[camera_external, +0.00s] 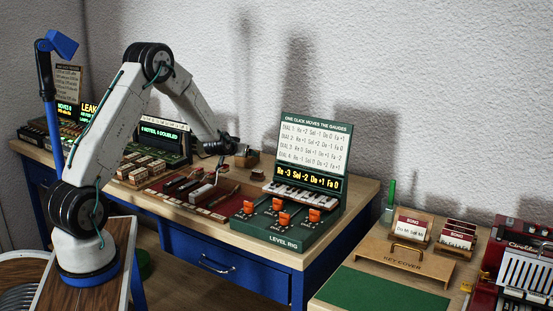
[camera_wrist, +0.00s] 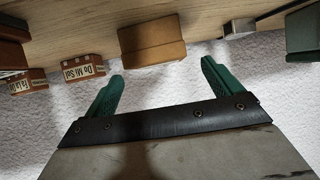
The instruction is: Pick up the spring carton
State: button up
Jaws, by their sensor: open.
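A plain brown box (camera_wrist: 152,42), which looks like the spring carton, stands on the wooden tabletop in the wrist view. It is ahead of my gripper (camera_wrist: 160,72), roughly in line with the gap between the green fingers. The fingers are spread wide with nothing between them, apart from the box. In the external view my gripper (camera_external: 217,147) is low over the back of the workbench. A small brown box (camera_external: 246,159) stands just to its right there, partly hidden, and seems to be the same one. No label on it can be read.
Small labelled blocks (camera_wrist: 83,68) stand left of the box in the wrist view. A grey metal block (camera_wrist: 239,28) and a dark green case (camera_wrist: 303,32) are to its right. The level rig (camera_external: 300,190) stands right of my gripper, and a red tool tray (camera_external: 195,190) lies in front.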

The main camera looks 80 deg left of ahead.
jog(key=x, duration=0.6)
jog(key=shift+w+d, duration=0.1)
jog(key=c, duration=1.1)
